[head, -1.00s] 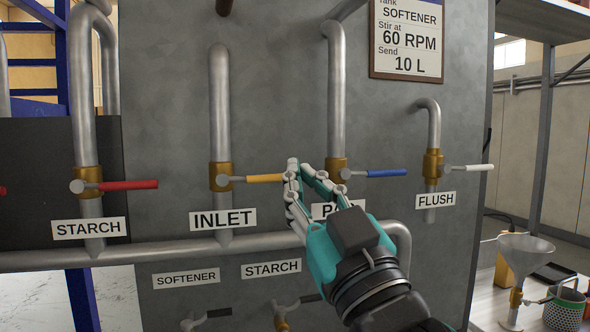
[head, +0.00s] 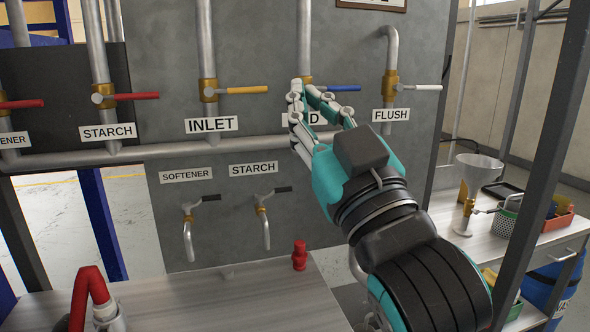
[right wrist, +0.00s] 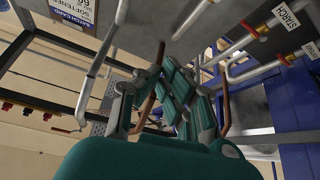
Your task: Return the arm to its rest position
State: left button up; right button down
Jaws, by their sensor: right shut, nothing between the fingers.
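My right gripper (head: 299,92) is shut and empty, raised in front of the grey valve panel (head: 260,60). In the head view its fingertips overlap the pipe beside the blue valve handle (head: 344,88), and its fingers partly cover the label under it. A small gap shows between the fingertips and the yellow inlet handle (head: 247,90) on their left. The yellow, blue, white flush (head: 429,87) and red starch (head: 139,96) handles all lie level, pointing right. The right wrist view shows my teal and grey fingers (right wrist: 180,95) close up. My left gripper is not in view.
At right are a side table (head: 448,230) with a funnel (head: 478,172) and a dark upright post (head: 545,170).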

jog(key=w+d+f+m+g+h, duration=0.1)
jog(key=d+f+m+g+h, duration=0.15)
jog(key=f, duration=0.95)
jog(key=w+d+f+m+g+h, duration=0.1)
jog(key=w+d+f+g+h, duration=0.2)
jog(key=f, duration=0.8)
jog(key=d+f+m+g+h, duration=0.1)
jog(key=d+f+g, duration=0.25)
jog(key=f, duration=0.85)
jog(key=s+d+f+m+g+h, duration=0.1)
jog(key=s+d+f+g, duration=0.2)
jog(key=f, duration=0.5)
jog(key=s+d+f+g+h, duration=0.1)
jog(key=s+d+f, duration=0.1)
jog(key=s+f, duration=0.4)
jog(key=s+d+f+g, duration=0.3)
jog(key=s+f, duration=0.3)
jog(key=s, duration=0.2)
jog(key=s+d+f+g, duration=0.2)
jog(key=s+f, duration=0.5)
jog(key=s, duration=0.1)
notch_tip(320, 180, down, 23)
jog(key=g, duration=0.1)
jog(key=s+d+f+g+h, duration=0.1)
jog(key=s+d+f, duration=0.2)
jog(key=s+f, duration=1.4)
jog(key=shift+f+g+p, duration=0.4)
jog(key=shift+f, duration=0.1)
